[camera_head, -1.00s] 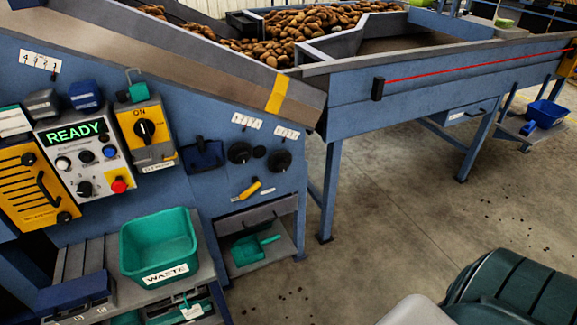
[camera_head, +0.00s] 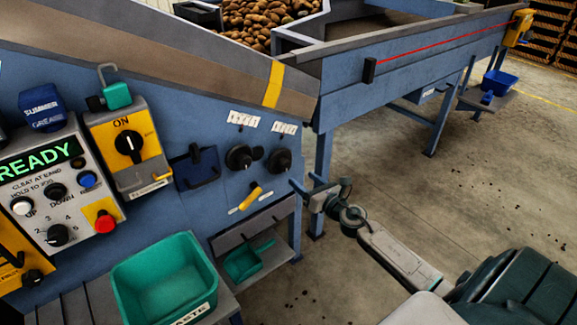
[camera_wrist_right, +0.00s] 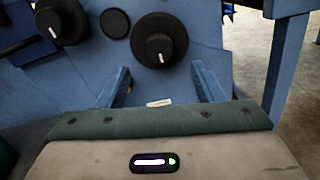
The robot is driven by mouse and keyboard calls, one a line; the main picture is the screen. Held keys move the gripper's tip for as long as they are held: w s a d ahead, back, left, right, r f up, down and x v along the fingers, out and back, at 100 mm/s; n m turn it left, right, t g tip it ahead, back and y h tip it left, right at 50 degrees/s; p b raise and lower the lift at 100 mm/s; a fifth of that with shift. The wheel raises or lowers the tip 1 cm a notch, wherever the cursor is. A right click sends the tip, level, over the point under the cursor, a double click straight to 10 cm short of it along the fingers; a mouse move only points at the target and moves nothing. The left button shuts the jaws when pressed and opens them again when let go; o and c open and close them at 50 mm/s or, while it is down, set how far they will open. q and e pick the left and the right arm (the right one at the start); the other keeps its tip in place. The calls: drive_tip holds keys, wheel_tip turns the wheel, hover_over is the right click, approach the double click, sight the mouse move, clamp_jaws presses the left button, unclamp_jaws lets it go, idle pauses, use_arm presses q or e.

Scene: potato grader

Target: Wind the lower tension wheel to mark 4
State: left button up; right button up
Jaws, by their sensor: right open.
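Two black tension wheels are on the blue side panel in the head view, a left one (camera_head: 238,157) and a right one (camera_head: 279,161). The right one sits slightly lower in the picture. Each has a white number strip above it, too small to read. My right gripper (camera_head: 304,181) is open, just below and right of the right wheel and apart from it. In the right wrist view, its two blue fingers (camera_wrist_right: 160,72) stand apart below the right wheel (camera_wrist_right: 159,41), whose hub has a white mark at its lower edge. The left wheel (camera_wrist_right: 62,20) is at upper left. My left gripper is out of view.
A yellow-handled lever (camera_head: 250,196) is below the wheels. A shelf with a green scoop (camera_head: 245,262) is under it. A teal waste bin (camera_head: 165,280) stands at lower left. A control panel reads READY (camera_head: 40,159). Open floor lies to the right.

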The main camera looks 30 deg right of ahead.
sight(287, 166)
drive_tip(key=w, duration=0.8)
drive_tip(key=shift+a+p, duration=0.35)
drive_tip(key=shift+w+a, duration=0.1)
drive_tip(key=shift+w, duration=0.3)
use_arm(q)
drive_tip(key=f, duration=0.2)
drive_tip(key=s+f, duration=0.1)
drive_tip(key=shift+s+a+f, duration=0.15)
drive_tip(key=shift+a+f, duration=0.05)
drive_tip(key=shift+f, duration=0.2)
use_arm(e)
drive_tip(key=c, duration=1)
